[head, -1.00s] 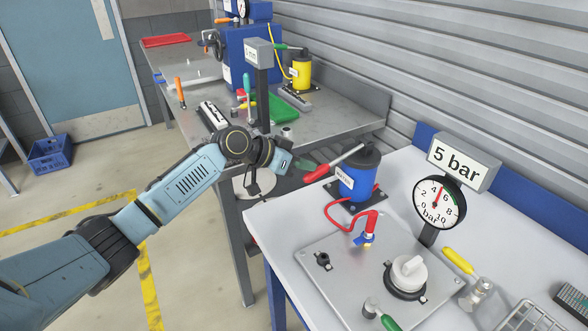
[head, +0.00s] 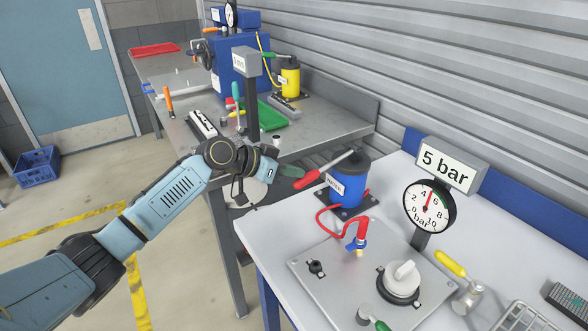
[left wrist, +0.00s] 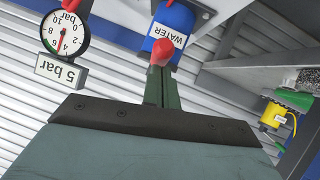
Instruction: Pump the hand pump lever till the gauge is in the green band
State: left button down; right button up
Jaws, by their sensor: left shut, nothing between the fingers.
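The hand pump is a blue cylinder with a black cap and a WATER label (head: 348,182), on the near bench. Its lever, with a red grip (head: 309,179), slants down to the left. My left gripper (head: 290,177) is shut and empty, close to the grip's end. In the left wrist view its green fingers (left wrist: 161,88) point at the red grip (left wrist: 160,51); whether they touch, I cannot tell. The gauge (head: 429,206), under a "5 bar" sign (head: 449,164), has its red needle between 4 and 6. My right gripper is out of view.
A metal plate (head: 335,270) on the near bench carries a red hose fitting (head: 361,232) and a white knob (head: 402,278). A yellow-handled tool (head: 451,263) lies to the right. A second bench (head: 205,165) with a yellow pump (head: 290,77) stands behind my left arm.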

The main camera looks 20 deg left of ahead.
pick_arm(q)
jog(key=w+r+v, duration=0.1)
jog(key=r+v, duration=0.1)
jog(key=v, duration=1)
jog(key=shift+d+r, duration=0.3)
jog(key=shift+r, duration=0.05)
jog(key=shift+w, duration=0.1)
